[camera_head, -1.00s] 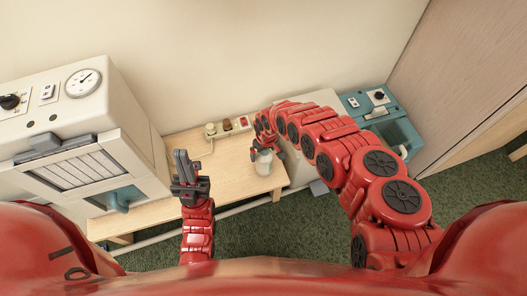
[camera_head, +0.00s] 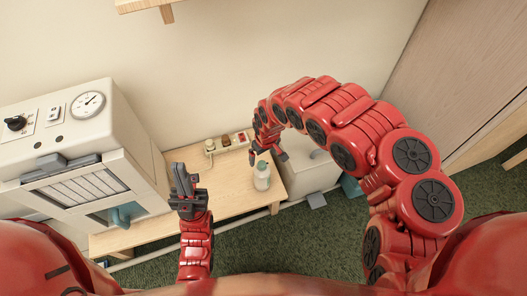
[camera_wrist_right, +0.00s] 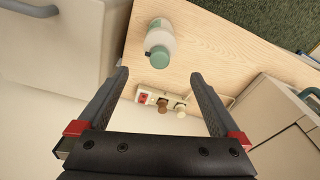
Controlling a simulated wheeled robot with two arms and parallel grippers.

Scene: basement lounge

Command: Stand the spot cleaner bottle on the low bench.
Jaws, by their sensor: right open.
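The spot cleaner bottle (camera_head: 262,182), white with a green cap, stands upright on the light wooden low bench (camera_head: 225,195), near its right end. It also shows in the right wrist view (camera_wrist_right: 158,38), cap towards the camera and beyond the fingertips. My right gripper (camera_head: 268,157) is open and empty, its fingers apart from the bottle, just behind and above it in the head view. My left gripper (camera_head: 184,178) is raised over the bench's left part, with nothing seen in it; its finger gap is unclear from this angle.
A power strip (camera_head: 225,144) with plugs lies along the bench's back edge by the wall. A cream machine with a dial (camera_head: 88,105) stands at the left. A pale box-shaped unit (camera_head: 312,174) stands right of the bench. Bare bench lies between the left gripper and the bottle.

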